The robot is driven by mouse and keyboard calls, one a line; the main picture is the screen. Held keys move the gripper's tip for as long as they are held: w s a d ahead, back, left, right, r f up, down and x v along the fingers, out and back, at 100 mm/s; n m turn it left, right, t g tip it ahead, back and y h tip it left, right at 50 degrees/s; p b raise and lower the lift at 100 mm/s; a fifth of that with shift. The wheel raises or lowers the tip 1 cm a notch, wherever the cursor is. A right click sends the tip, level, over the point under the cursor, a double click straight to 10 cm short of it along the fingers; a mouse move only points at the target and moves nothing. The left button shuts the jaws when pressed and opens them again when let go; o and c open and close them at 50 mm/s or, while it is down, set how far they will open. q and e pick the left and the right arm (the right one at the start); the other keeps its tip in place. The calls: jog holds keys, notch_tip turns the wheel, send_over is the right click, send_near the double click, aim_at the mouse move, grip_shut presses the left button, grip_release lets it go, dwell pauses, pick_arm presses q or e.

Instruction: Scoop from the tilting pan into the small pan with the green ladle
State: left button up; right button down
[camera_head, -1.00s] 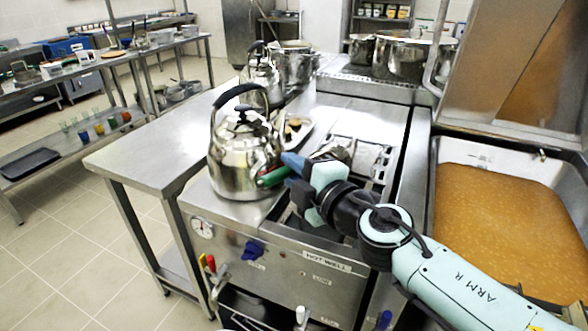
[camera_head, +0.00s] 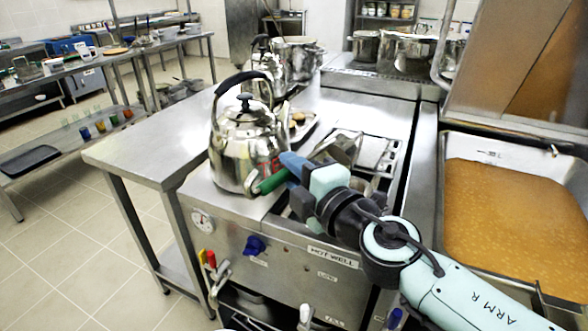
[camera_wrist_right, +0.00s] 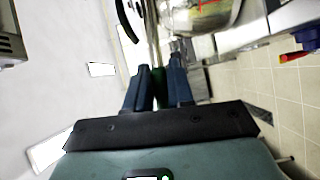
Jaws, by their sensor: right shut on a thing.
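My right gripper (camera_head: 288,172) is shut on the green handle (camera_head: 271,181) of the ladle, above the hot-well counter and close to the big kettle. In the right wrist view the green handle (camera_wrist_right: 159,88) sits between the two blue fingers of my right gripper (camera_wrist_right: 160,80), and a thin metal shaft runs on beyond them. I cannot make out the ladle's bowl. The tilting pan (camera_head: 492,153) is at the right, its lid raised, holding a wide orange-brown layer. I cannot pick out the small pan. My left gripper is not in view.
A steel kettle (camera_head: 235,158) with a black handle stands just left of my right gripper, very close to the green handle. Several pots (camera_head: 403,52) stand at the back. A steel side table (camera_head: 150,152) at left has a clear top.

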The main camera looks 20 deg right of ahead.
jog(key=shift+s+a+f+b, duration=0.15)
jog(key=shift+a+f+b, duration=0.1)
jog(key=shift+b, duration=0.3)
jog(key=shift+s+f+n, duration=0.1)
jog(key=shift+n, duration=0.2)
jog(key=shift+s+a+f, duration=0.1)
jog(key=shift+f, duration=0.25)
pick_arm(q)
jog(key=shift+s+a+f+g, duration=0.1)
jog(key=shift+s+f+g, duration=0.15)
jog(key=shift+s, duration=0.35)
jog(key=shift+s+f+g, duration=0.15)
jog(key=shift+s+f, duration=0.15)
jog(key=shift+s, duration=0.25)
pick_arm(e)
jog(key=shift+s+a+f+n+t, duration=0.15)
jog(key=shift+a+f+n+t, duration=0.15)
jog(key=shift+f+n, duration=0.25)
jog(key=shift+s+a+f+n+t, duration=0.1)
jog(key=shift+a+f+n+t, duration=0.15)
jog(key=shift+f+n, duration=0.3)
jog(key=shift+f, duration=0.1)
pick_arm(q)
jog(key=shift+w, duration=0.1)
